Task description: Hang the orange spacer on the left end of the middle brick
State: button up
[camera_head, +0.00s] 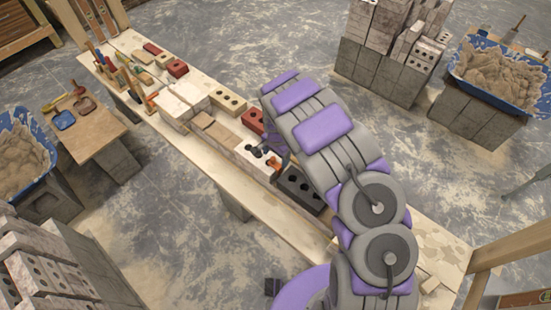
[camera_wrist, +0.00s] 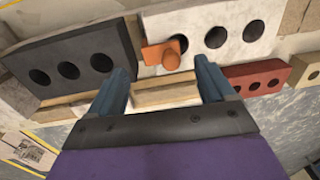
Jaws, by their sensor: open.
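The orange spacer (camera_wrist: 153,54) sits at the left end of the pale middle brick (camera_wrist: 232,24) in the wrist view, its flat part against the brick's edge and its round knob pointing towards me. It also shows in the head view (camera_head: 275,163), beside the pale brick (camera_head: 247,158). I cannot tell how firmly it is seated. My gripper (camera_wrist: 162,66) is open, with one blue finger on each side of the spacer and a gap to both. In the head view my arm hides much of the gripper.
A dark brick (camera_wrist: 70,62) lies left of the pale brick and a red brick (camera_wrist: 258,78) to its right. The plank bench (camera_head: 218,172) holds more bricks and tools. Blue mortar tubs (camera_head: 500,75) and stacked blocks (camera_head: 372,72) stand around it.

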jog(key=s+d+r+p, duration=0.1)
jog(key=s+d+r, duration=0.15)
jog(key=r, duration=0.85)
jog(key=s+d+r+p, duration=0.15)
jog(key=d+r, duration=0.25)
jog(key=r, duration=0.6)
jog(key=s+d+r+n+b, duration=0.1)
jog(key=s+d+r, duration=0.2)
jog(key=s+r, duration=0.15)
jog(key=s+d+r+n, duration=0.1)
jog(key=s+d+r, duration=0.2)
jog(key=s, duration=0.3)
jog(key=s+d+r+n+g, duration=0.1)
jog(key=s+d+r+n, duration=0.1)
jog(key=s, duration=1)
jog(key=s+d+r+n+g, duration=0.1)
jog(key=s+r+n, duration=0.1)
jog(key=s, duration=1.1)
jog(key=shift+s+d+r+n, duration=0.15)
jog(key=shift+d+r+n, duration=0.25)
jog(key=shift+n, duration=0.4)
